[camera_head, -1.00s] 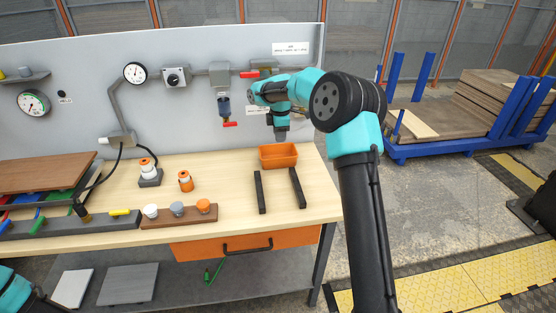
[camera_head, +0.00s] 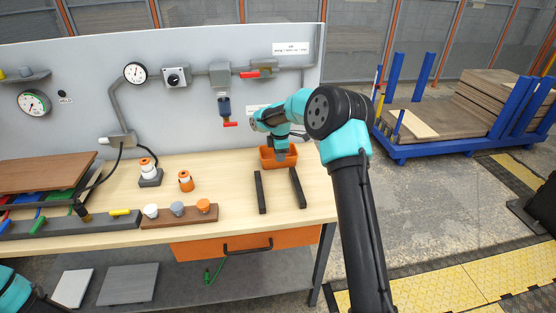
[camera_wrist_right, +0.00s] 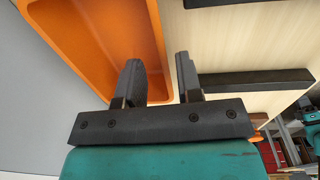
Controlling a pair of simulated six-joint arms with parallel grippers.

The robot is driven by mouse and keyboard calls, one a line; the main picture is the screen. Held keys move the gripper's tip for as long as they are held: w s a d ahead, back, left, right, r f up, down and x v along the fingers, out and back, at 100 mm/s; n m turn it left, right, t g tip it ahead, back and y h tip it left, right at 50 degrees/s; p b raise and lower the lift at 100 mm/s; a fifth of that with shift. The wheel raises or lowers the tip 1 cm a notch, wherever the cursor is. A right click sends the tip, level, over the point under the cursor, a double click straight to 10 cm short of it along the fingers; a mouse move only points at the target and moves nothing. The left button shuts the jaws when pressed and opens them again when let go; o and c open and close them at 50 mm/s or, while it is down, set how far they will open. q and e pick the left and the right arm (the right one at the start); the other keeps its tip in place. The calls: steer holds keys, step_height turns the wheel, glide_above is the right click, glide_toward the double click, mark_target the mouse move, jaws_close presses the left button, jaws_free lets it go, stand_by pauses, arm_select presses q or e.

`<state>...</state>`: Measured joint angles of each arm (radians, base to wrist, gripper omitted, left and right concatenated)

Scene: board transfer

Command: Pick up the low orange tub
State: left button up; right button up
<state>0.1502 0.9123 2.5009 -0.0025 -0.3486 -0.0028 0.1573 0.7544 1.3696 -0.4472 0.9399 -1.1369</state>
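The low orange tub (camera_head: 266,160) stands near the back right of the workbench, its top partly hidden behind my right gripper (camera_head: 281,156). The tub also fills the upper left of the right wrist view (camera_wrist_right: 95,30). There my right gripper (camera_wrist_right: 159,75) is open, its two dark fingers apart. One finger appears over the inside of the tub and the other outside, with the tub's wall between them. I cannot tell whether either finger touches it. At the lower left of the head view only part of my left arm shows; its gripper is out of view.
Two black bars (camera_head: 260,192) lie on the bench in front of the tub. A wooden block with several capped pieces (camera_head: 180,217) is to the left. The bench's right edge is close.

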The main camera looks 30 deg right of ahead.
mark_target(279, 168)
steer(key=shift+w+f, duration=0.1)
steer(key=shift+f, duration=2.5)
steer(key=shift+c, duration=0.3)
jaws_close()
